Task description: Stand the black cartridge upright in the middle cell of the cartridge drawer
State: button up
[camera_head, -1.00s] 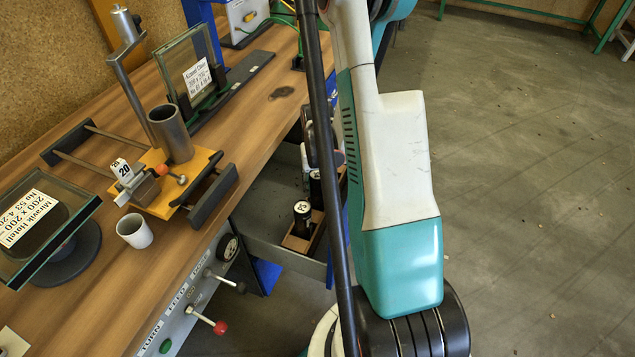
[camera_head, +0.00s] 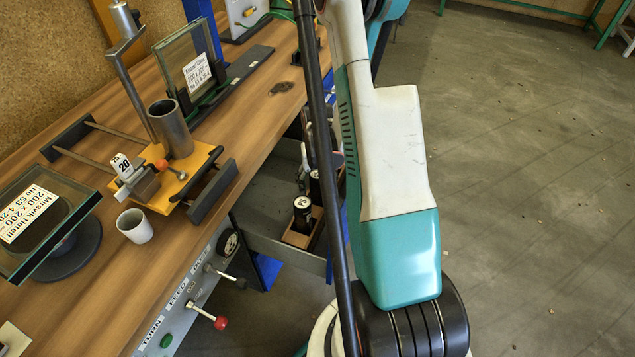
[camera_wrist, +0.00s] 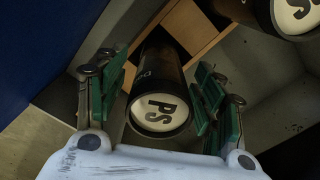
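In the wrist view a black cartridge (camera_wrist: 160,70) with a round white "PS" end label faces the camera. It lies between the two green-padded fingers of my gripper (camera_wrist: 162,88). A narrow gap shows at its left side; its right side is very close to a pad. The fingers look spread around it, not clearly pressed on it. Its far end meets a wooden insert of the drawer and is partly hidden. In the head view the cartridge drawer (camera_head: 262,228) is pulled out, with a dark, white-labelled cartridge (camera_head: 302,218) in its wooden insert.
Another labelled cartridge (camera_wrist: 285,12) is at the wrist view's upper right, close to the right finger. The wooden bench (camera_head: 190,255) stands left of the drawer, with a clamp fixture (camera_head: 160,190), a white cup (camera_head: 134,226) and glass panes.

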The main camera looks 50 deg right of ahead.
notch_tip(320, 180, up, 12)
dwell(0.9)
dwell(0.5)
